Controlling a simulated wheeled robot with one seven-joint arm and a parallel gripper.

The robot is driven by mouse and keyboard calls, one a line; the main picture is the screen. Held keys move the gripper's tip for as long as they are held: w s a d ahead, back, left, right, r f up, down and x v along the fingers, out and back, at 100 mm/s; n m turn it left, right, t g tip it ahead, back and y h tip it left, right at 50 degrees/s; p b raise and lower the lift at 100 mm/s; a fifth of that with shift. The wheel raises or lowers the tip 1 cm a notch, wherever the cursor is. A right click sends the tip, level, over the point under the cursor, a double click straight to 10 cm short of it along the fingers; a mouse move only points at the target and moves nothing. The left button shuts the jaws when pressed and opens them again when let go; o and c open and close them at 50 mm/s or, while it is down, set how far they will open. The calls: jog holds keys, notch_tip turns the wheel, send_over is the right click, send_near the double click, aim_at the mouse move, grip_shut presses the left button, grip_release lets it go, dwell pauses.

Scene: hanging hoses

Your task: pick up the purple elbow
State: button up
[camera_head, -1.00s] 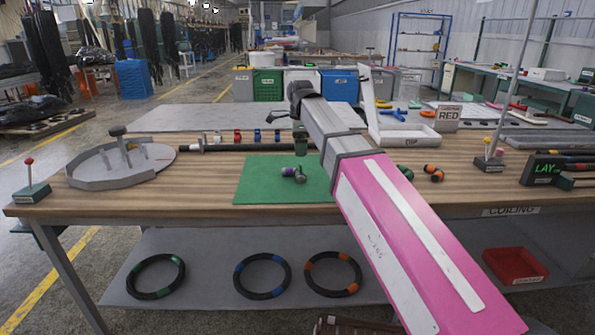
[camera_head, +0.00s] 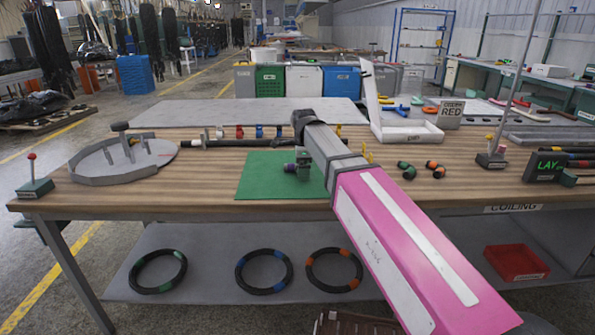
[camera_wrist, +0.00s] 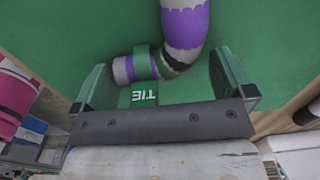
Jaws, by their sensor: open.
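The purple elbow (camera_wrist: 187,28) is a bent tube with grey, black and purple sections, lying on the green mat (camera_wrist: 100,30). In the wrist view one end of it is between my gripper's (camera_wrist: 165,85) green fingers, and the other runs up past the top edge. The fingers are open, one on each side, with a gap to the elbow visible at least on the right. In the head view my gripper (camera_head: 303,165) is down at the mat and mostly covers the elbow (camera_head: 289,168). A green tag reading "TIE" (camera_wrist: 143,97) shows beside the elbow's end.
Two short dark pieces, one green-banded (camera_head: 407,170) and one orange-banded (camera_head: 436,169), lie right of my arm. A grey round fixture (camera_head: 125,160) stands at the left. A dark bar with coloured clips (camera_head: 230,142) runs behind the mat. The mat's left part is clear.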

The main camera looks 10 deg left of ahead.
jog(key=shift+f, duration=0.1)
jog(key=c, duration=1)
jog(key=shift+o, duration=0.2)
